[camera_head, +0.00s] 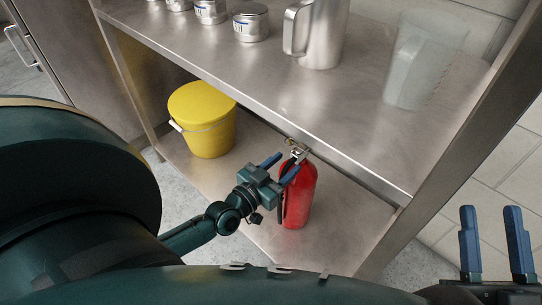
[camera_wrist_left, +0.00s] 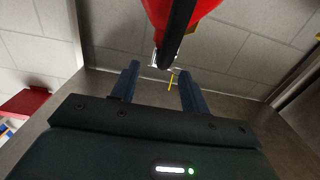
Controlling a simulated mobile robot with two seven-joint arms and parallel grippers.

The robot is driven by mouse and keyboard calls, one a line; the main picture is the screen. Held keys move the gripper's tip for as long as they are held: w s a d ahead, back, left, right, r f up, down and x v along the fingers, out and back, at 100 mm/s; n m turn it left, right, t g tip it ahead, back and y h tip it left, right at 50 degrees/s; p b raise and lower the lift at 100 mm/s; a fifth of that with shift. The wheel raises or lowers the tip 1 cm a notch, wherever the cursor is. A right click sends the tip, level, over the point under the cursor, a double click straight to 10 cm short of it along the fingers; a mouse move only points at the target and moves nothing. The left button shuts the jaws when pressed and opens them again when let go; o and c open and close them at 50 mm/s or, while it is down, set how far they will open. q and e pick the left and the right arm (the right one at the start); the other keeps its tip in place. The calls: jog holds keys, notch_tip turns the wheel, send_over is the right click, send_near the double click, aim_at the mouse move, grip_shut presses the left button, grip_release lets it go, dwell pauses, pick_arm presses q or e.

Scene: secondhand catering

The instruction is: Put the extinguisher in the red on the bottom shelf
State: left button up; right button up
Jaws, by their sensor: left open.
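The red extinguisher (camera_head: 303,199) stands upright on the bottom shelf (camera_head: 345,222) of a metal rack, near its front edge. Its metal valve and handle are at the top, with a black hose down one side. My left gripper (camera_head: 282,166) is open at the height of the valve, its blue fingers apart. In the left wrist view the red body (camera_wrist_left: 205,8) is at the top, and the valve with a yellow pin shows near and between the open fingertips (camera_wrist_left: 158,80). I cannot tell if they touch. My right gripper (camera_head: 494,222) is open and empty at the lower right.
A yellow bucket (camera_head: 207,120) stands on the bottom shelf, left of the extinguisher. The upper shelf (camera_head: 290,93) overhangs close above the valve and carries several labelled tins, a metal jug (camera_head: 320,35) and a clear jug (camera_head: 420,60). A rack post (camera_head: 440,180) stands at right.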

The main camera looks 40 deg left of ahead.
pick_arm(q)
jog(key=s, duration=0.3)
jog(key=s+p, duration=0.1)
jog(key=s, duration=0.1)
jog(key=shift+a, duration=0.35)
pick_arm(e)
jog(key=shift+s+a+f+m+g+h, duration=0.15)
jog(key=shift+f+m+h, duration=0.15)
jog(key=shift+f, duration=0.15)
jog(key=shift+s+d+f+m+g+h, duration=0.1)
jog(key=shift+f+m+g+h, duration=0.05)
jog(key=shift+f+m+h, duration=0.2)
